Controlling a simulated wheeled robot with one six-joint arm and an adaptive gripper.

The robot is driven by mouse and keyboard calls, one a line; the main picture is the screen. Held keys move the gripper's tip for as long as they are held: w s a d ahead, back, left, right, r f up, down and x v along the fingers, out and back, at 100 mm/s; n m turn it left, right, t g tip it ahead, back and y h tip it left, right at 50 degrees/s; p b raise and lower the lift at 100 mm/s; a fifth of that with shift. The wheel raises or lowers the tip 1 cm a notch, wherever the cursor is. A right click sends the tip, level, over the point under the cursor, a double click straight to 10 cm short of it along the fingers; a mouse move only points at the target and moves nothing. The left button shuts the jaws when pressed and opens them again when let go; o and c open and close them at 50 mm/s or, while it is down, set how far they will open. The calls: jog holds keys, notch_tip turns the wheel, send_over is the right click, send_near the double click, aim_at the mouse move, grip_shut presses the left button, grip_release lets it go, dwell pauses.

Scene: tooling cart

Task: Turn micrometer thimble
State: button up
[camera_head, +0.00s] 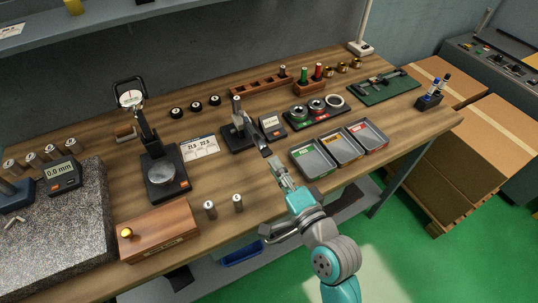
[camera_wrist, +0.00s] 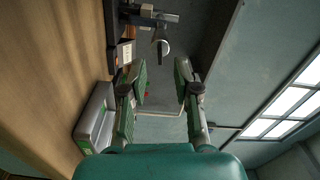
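The bench micrometer (camera_head: 236,136) stands on a dark base near the middle of the wooden table. Its grey barrel and thimble (camera_head: 257,139) point toward the table's front edge. In the wrist view a grey shaft of this device (camera_wrist: 160,17) shows at the top, beyond the fingers; which part is the thimble is hard to tell. My gripper (camera_head: 279,168) is close in front of the thimble end, above the table's front part. In the wrist view its two green-padded fingers (camera_wrist: 162,75) are apart, with nothing between them.
A small display box (camera_head: 271,126) stands right of the micrometer. Three labelled trays (camera_head: 341,147) lie close right of my gripper. Two metal cylinders (camera_head: 237,203) and a wooden box (camera_head: 159,232) stand to the left. Some bare table lies between.

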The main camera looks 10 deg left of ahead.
aim_at(262, 146)
jog(key=shift+x, duration=2.3)
grip_shut()
